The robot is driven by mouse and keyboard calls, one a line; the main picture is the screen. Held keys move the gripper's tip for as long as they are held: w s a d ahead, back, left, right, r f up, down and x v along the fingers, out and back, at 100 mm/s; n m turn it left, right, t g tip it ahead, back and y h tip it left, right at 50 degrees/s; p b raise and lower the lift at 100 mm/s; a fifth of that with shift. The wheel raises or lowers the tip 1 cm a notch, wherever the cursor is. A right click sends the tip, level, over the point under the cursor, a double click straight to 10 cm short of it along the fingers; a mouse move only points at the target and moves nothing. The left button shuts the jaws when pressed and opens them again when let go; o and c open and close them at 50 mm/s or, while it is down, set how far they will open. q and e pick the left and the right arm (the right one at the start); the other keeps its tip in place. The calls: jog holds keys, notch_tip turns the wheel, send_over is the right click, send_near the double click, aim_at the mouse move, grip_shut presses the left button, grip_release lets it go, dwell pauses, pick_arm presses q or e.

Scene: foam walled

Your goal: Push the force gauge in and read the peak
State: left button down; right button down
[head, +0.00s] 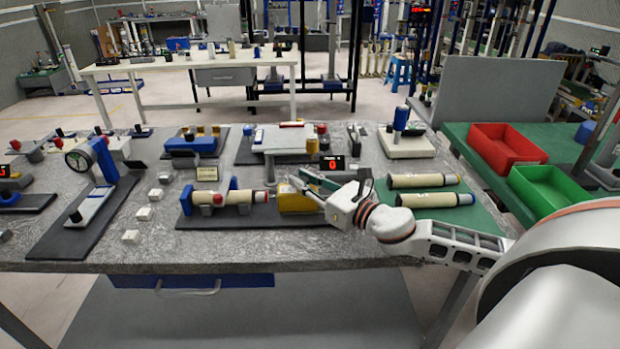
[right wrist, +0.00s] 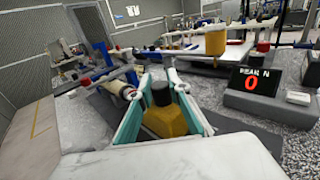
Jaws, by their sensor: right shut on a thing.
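The yellow force gauge (head: 297,202) lies on a dark base plate, to the right of a cream cylinder (head: 238,197) held in blue end supports (head: 186,199). My right gripper (head: 306,190) reaches in from the right and is shut on the gauge. In the right wrist view the yellow gauge (right wrist: 166,120) with its black top sits between the two green-padded fingers. The gauge's tip by the cylinder's end is too small to tell whether they touch. The small display (head: 332,164) shows a red 0; in the right wrist view the display (right wrist: 253,82) reads PEAK N, 0. My left gripper is not in view.
Two cream cylinders (head: 423,181) lie on a green mat right of my gripper. Several white blocks (head: 143,213) and a dial gauge stand (head: 92,165) are to the left. Red (head: 505,148) and green (head: 552,190) bins stand on the right table. Other fixtures fill the back.

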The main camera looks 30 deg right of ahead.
jog(key=shift+w+a+r, duration=0.2)
jog(key=shift+w+a, duration=0.15)
jog(key=shift+a, duration=0.25)
jog(key=shift+w+a+f, duration=0.15)
jog(key=shift+w+a, duration=0.05)
jog(key=shift+a, duration=0.1)
jog(key=c, duration=1.9)
grip_release()
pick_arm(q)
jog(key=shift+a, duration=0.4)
pick_arm(e)
jog(key=shift+d, duration=0.1)
jog(key=shift+s, duration=0.1)
jog(key=shift+s+d+f, duration=0.1)
jog(key=shift+s+d, duration=0.05)
jog(key=shift+s, duration=0.25)
jog(key=shift+v, duration=5.55)
